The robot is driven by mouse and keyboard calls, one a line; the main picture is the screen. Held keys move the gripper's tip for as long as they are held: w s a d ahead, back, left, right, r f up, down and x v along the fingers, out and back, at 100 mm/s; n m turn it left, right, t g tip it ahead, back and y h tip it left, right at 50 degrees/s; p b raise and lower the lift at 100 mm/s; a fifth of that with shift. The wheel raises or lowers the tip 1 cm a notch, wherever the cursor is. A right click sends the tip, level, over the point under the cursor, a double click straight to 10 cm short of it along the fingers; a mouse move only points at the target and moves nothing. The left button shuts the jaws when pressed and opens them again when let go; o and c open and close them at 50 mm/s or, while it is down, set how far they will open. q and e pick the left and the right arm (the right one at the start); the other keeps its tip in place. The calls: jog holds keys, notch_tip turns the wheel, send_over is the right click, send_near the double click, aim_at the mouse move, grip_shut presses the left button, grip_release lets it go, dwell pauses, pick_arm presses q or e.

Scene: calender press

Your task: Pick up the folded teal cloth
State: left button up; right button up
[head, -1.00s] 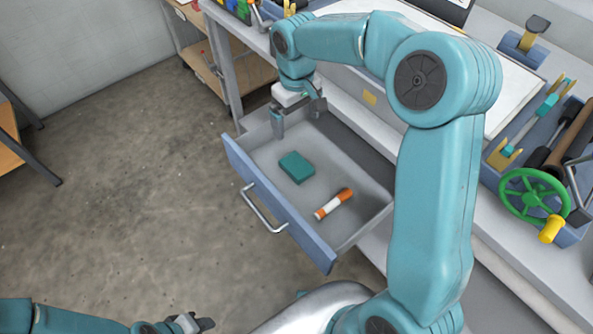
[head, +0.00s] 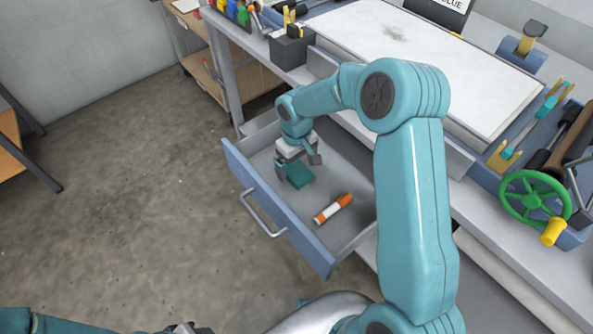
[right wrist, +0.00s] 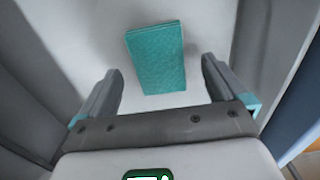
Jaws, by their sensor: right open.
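The folded teal cloth (head: 299,177) lies flat on the floor of the open drawer (head: 345,237). It also shows in the right wrist view (right wrist: 155,58), just beyond and between the two fingers. My right gripper (head: 298,168) is open and empty, above the cloth inside the drawer's outline. In the head view the gripper partly covers the cloth. My left gripper (head: 190,328) shows only in part at the bottom edge of the head view, and its jaws cannot be made out.
An orange and white tube (head: 333,209) lies in the drawer right of the cloth. The drawer's blue front with a metal handle (head: 262,212) faces the open floor. On the bench stand a green handwheel (head: 535,198) and a dark block (head: 291,50).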

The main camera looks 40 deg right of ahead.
aim_at(296, 170)
jog(key=shift+w+f, duration=0.2)
jog(key=shift+f, duration=0.9)
jog(key=shift+s+r, duration=0.1)
jog(key=shift+s, duration=0.05)
jog(key=c, duration=1.1)
jog(key=shift+r, duration=0.1)
notch_tip(296, 170, up, 20)
jog(key=shift+f+p, duration=0.1)
jog(key=shift+p, duration=0.35)
jog(key=shift+o, duration=0.3)
